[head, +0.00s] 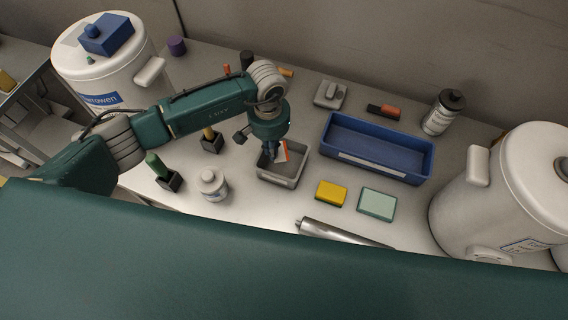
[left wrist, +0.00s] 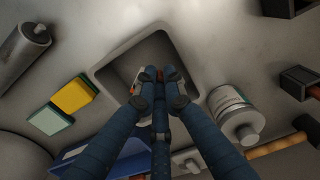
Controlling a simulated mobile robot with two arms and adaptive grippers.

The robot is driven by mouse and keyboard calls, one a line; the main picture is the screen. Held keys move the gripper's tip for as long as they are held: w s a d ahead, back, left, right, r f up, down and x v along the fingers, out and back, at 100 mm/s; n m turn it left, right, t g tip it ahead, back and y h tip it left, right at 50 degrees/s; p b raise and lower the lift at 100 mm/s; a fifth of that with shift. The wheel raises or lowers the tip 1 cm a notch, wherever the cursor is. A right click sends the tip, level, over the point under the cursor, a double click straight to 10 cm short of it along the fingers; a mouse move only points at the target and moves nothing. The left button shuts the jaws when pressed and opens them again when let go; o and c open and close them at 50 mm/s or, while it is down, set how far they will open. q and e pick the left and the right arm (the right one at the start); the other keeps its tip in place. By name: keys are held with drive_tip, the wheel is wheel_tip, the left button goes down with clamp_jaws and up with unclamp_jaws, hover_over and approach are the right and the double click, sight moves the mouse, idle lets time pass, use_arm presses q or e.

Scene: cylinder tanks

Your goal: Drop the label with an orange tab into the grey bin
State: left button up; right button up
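The grey bin (head: 282,181) is an open tray on the light table, near the middle of the head view. Its rim also shows in the left wrist view (left wrist: 112,66). My left gripper (head: 272,154) points down over the bin, and its fingertips are close together in the left wrist view (left wrist: 160,74). The label (head: 283,151), white with an orange tab, is pinched at the fingertips over the bin opening. The fingers hide most of it in the left wrist view, where an orange and white edge (left wrist: 136,82) shows. My right gripper is out of view.
A blue tray (head: 376,170) lies right of the bin. Yellow (head: 331,193) and mint (head: 377,204) blocks and a metal cylinder (head: 340,233) are at front right. A white jar (head: 213,184) and green-handled tool (head: 158,167) are at left. Big white tanks flank the table.

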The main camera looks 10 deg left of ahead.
use_arm(q)
drive_tip(key=o, duration=0.4)
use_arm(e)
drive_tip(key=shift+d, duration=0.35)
use_arm(q)
wheel_tip(320, 180, up, 12)
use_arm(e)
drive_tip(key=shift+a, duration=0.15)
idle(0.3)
